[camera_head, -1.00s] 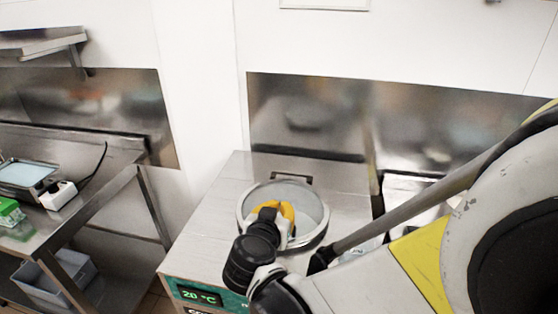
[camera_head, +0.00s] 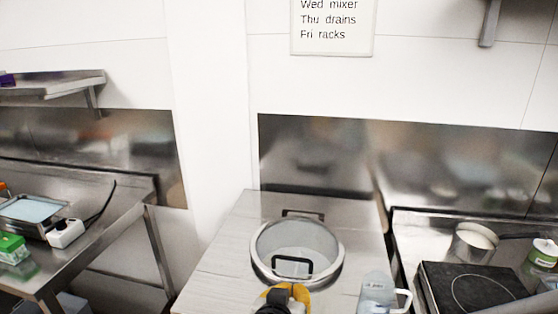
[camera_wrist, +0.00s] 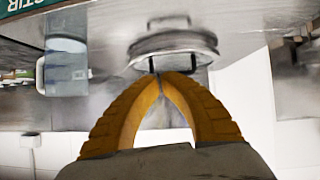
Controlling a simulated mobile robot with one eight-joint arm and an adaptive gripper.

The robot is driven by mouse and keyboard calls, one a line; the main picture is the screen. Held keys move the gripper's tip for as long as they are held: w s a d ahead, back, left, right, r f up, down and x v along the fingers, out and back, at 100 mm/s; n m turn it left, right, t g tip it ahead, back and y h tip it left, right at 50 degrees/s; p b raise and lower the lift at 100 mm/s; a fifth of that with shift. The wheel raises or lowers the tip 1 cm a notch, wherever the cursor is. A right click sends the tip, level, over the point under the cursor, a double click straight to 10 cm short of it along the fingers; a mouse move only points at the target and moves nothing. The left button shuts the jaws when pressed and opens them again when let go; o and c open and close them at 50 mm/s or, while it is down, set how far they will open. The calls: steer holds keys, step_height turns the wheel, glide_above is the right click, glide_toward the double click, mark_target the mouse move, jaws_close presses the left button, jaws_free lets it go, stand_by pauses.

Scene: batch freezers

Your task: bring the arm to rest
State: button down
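My gripper (camera_head: 288,290) shows at the bottom of the head view, in front of the round lid on the batch freezer. In the wrist view its yellow fingers (camera_wrist: 162,78) meet at the tips, with nothing visible between them. The clear round lid (camera_head: 269,246) with a black handle (camera_head: 293,267) sits in the metal ring on the freezer top (camera_head: 220,255). The lid also shows beyond my fingertips in the wrist view (camera_wrist: 172,42). The fingers look apart from the handle. Most of my arm is out of the head view.
A clear jug (camera_head: 376,294) stands right of the lid. Farther right are a hot plate (camera_head: 472,290), a saucepan (camera_head: 474,243) and a green-white tub (camera_head: 543,254). A steel table (camera_head: 100,250) at the left holds a tray (camera_head: 32,209) and a green box (camera_head: 12,247).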

steer(key=s+d+g, duration=0.1)
steer(key=d, duration=0.3)
steer(key=s+d+g, duration=0.1)
steer(key=d, duration=0.3)
steer(key=s+d+g+b, duration=0.1)
steer(key=d, duration=0.3)
steer(key=shift+s+f+n+g+y, duration=0.3)
steer(key=shift+f+n+g, duration=0.1)
steer(key=s+d+r+n+y, duration=0.1)
steer(key=s+d+y, duration=0.1)
steer(key=s+d, duration=0.2)
steer(key=shift+s+d+r, duration=0.2)
steer(key=shift+s+r, duration=0.15)
steer(key=shift+s, duration=0.7)
